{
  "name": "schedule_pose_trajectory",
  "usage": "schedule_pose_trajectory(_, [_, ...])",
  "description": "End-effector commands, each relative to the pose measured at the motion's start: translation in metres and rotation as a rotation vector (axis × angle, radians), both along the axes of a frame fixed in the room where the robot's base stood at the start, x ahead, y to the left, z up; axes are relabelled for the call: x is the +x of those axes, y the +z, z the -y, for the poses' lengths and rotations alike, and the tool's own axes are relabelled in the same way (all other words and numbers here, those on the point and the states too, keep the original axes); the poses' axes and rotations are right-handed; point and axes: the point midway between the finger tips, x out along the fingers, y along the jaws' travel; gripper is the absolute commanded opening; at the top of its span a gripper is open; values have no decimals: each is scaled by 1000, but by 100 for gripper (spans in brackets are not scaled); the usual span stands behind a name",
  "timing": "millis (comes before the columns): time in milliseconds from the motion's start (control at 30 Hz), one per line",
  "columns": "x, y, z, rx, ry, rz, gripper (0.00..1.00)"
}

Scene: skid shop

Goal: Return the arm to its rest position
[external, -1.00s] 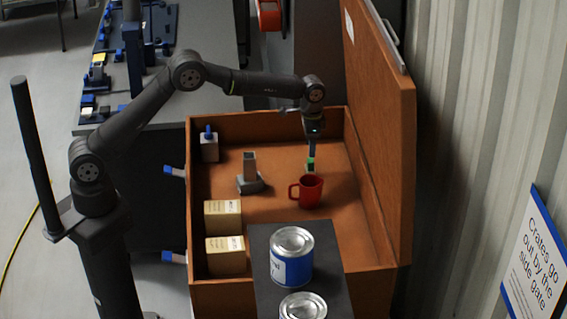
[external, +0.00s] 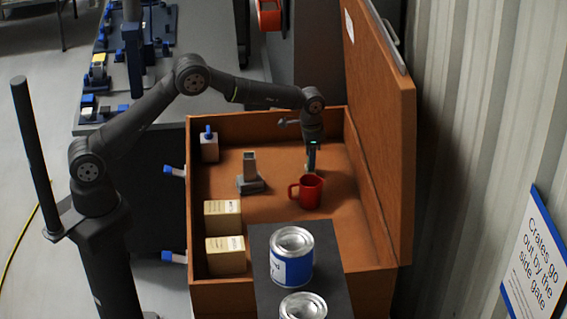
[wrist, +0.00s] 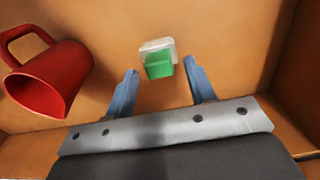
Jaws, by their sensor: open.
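My gripper (external: 311,168) hangs pointing down inside the orange-brown chest (external: 335,232), just behind the red mug (external: 311,190). In the wrist view my gripper (wrist: 160,69) is open, with its two blue fingers spread. A small green and white object (wrist: 159,64) shows between and just beyond the fingertips, with gaps on both sides. I cannot tell its height relative to the fingertips. The red mug (wrist: 48,80) lies to the left of the fingers in that view. In the external view the green and white object is hidden or too small to make out.
The chest's lid (external: 382,130) stands open on the right. Two paint cans (external: 292,262) stand on a dark board (external: 334,275) at the front. A workbench (external: 190,108) is behind.

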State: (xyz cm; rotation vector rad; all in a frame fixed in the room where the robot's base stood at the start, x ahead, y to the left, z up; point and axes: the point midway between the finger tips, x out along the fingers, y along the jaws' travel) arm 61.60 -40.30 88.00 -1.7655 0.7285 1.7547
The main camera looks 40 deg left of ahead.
Motion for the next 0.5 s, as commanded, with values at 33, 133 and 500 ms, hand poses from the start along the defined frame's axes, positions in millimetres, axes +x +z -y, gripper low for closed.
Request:
schedule_pose_trajectory(33, [0, 10, 0, -1, 0, 1, 50])
schedule_pose_trajectory(133, [0, 30, 0, 1, 0, -1, 50])
schedule_pose_trajectory(500, [-1, 104, 0, 1, 0, -1, 50])
